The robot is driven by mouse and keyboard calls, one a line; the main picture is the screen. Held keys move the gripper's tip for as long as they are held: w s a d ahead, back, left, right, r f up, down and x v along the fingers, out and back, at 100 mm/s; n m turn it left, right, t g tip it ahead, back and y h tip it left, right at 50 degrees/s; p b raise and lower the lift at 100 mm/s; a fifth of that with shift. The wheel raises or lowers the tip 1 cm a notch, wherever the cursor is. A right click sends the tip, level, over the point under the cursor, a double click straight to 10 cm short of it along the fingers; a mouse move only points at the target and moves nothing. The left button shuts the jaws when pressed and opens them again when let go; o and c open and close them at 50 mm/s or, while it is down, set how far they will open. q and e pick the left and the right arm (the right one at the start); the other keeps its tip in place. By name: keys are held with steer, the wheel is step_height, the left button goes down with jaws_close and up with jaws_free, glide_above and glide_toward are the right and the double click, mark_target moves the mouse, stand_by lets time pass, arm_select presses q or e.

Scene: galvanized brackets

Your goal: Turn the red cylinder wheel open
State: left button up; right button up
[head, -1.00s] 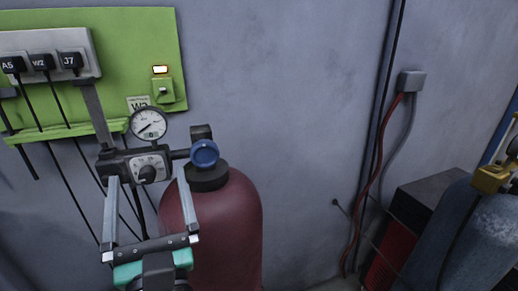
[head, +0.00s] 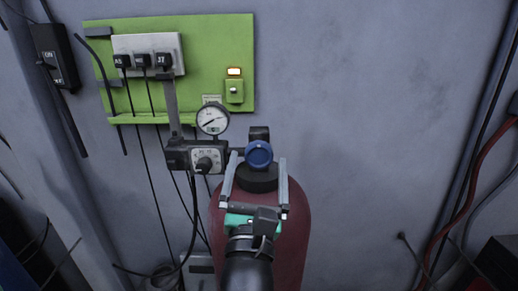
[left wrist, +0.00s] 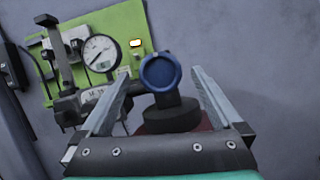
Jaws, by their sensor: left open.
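The red cylinder (head: 285,235) stands upright against the wall. A round blue wheel (head: 258,154) sits at its top, above the black collar (head: 258,180); the wheel itself is blue, not red. My left gripper (head: 257,162) is open, with one finger on each side of the wheel in the head view. In the left wrist view the wheel (left wrist: 160,73) shows between the two fingertips (left wrist: 160,74), with a gap on both sides. No contact shows, and I cannot tell whether the fingertips reach as deep as the wheel. My right gripper is not in view.
A regulator block (head: 205,158) with a dial gauge (head: 212,120) adjoins the wheel on the left. A green panel (head: 215,40) with plugs and hanging cables is behind it. The wall to the right of the cylinder is clear up to a red hose (head: 468,190).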

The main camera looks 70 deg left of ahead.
mark_target(259, 160)
arm_select(q)
steer(key=x, duration=0.3)
steer(key=shift+w+a, duration=0.1)
steer(key=shift+a, duration=0.05)
steer(key=c, duration=1.4)
steer(key=shift+o, duration=0.2)
